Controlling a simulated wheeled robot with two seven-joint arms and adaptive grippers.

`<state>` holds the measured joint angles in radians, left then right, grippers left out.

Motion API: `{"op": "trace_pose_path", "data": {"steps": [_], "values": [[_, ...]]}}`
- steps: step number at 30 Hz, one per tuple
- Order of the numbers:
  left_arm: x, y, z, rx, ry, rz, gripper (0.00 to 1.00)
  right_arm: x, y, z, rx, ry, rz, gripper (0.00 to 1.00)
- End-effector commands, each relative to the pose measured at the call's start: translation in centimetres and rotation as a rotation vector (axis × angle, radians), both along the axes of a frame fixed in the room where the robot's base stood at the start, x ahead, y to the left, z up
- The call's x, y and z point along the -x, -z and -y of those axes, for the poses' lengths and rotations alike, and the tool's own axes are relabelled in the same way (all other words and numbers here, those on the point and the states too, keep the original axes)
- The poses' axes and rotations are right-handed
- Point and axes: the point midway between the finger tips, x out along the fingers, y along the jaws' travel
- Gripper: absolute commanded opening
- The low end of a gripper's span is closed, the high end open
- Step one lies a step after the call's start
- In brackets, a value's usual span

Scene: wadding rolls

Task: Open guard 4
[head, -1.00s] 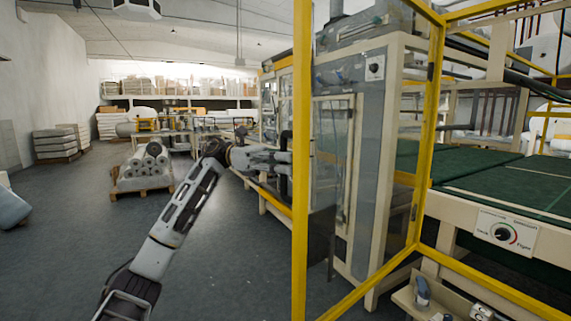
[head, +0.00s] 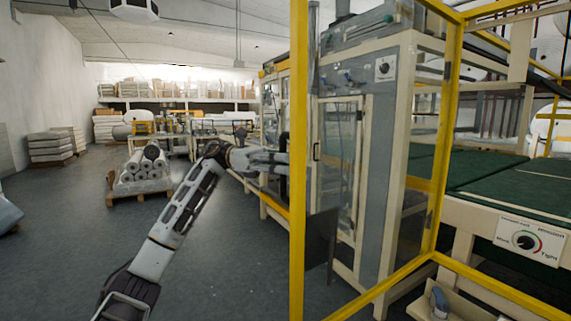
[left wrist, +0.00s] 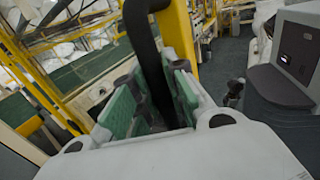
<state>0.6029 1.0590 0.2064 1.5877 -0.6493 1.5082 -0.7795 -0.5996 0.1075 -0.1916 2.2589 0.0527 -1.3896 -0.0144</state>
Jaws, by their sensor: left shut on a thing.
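The guard is a yellow-framed panel (head: 298,200) with a tall post in front of the machine in the head view. A black handle (head: 284,165) is on this post, and it shows large in the left wrist view (left wrist: 143,45). My left gripper (head: 278,160) is at the handle. In the left wrist view its green-padded fingers (left wrist: 153,103) stand on either side of the black handle, shut on it. Part of the handle is hidden between the fingers. My right gripper does not show in either view.
The grey and cream machine (head: 370,160) stands behind the guard. A green conveyor table (head: 510,180) with a dial panel (head: 530,241) is at the right. A pallet of rolls (head: 142,175) stands at the left. The dark floor (head: 80,250) between is clear.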

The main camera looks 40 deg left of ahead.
Motion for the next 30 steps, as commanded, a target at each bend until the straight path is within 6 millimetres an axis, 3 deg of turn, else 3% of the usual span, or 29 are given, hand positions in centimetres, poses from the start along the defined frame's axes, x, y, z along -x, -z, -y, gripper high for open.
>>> {"op": "trace_pose_path", "data": {"steps": [5, 6, 11, 23, 30], "values": [[0.1, 0.2, 0.0, -0.006, 0.005, -0.006, 0.00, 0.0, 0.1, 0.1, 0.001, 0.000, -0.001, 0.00], [0.1, 0.2, 0.0, -0.006, 0.005, -0.006, 0.17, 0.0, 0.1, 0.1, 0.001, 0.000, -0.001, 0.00], [0.1, 0.2, 0.0, -0.004, 0.004, -0.004, 0.37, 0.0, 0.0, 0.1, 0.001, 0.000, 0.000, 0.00], [0.1, 0.0, -0.2, -0.002, 0.001, -0.001, 0.37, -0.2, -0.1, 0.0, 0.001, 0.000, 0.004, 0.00], [0.4, 0.0, -1.8, -0.001, -0.001, 0.000, 0.37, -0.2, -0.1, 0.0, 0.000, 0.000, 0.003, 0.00]]}}
